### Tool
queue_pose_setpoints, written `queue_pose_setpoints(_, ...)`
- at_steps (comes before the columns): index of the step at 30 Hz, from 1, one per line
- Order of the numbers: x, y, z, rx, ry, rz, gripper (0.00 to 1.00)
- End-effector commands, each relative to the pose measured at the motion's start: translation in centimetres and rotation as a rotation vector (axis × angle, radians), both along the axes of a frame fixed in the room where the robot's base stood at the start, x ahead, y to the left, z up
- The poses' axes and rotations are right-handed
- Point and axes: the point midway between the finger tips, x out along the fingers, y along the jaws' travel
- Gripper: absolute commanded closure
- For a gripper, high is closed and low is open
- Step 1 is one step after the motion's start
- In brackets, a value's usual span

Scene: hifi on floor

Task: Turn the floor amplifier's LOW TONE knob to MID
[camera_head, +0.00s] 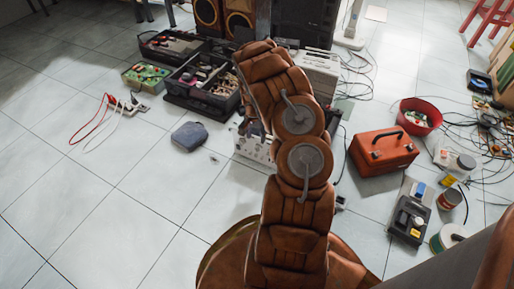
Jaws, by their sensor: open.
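A silver-white unit with a row of small knobs on its front panel, which looks like the floor amplifier (252,148), sits on the floor and is partly hidden behind my brown arm. The LOW TONE knob and its setting cannot be made out at this size. My gripper (247,127) hangs at the far end of the arm, just above and in front of that panel. It is mostly hidden by the arm's own links. It is open and I see nothing held in it. Whether it touches a knob cannot be told.
A black open toolbox (205,88) and a grey-blue pouch (189,136) lie to the left. A red-orange toolbox (383,152), a red bowl (420,117) and loose cables are to the right. Dark equipment stands behind. Tiles at the front left are clear.

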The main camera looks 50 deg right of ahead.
Motion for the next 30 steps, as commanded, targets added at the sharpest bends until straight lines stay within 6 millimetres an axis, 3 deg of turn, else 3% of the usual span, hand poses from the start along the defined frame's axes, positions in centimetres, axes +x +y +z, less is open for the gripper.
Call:
queue_pose_setpoints(9,-0.3,0.0,-4.8,0.001,0.001,0.002,0.43)
queue_pose_setpoints(15,-0.4,-0.1,-6.7,-0.001,0.000,0.000,0.43)
queue_pose_setpoints(27,-0.4,-0.1,-7.1,0.000,0.001,0.002,0.43)
queue_pose_setpoints(30,-0.4,-0.1,-7.1,0.000,0.001,0.002,0.53)
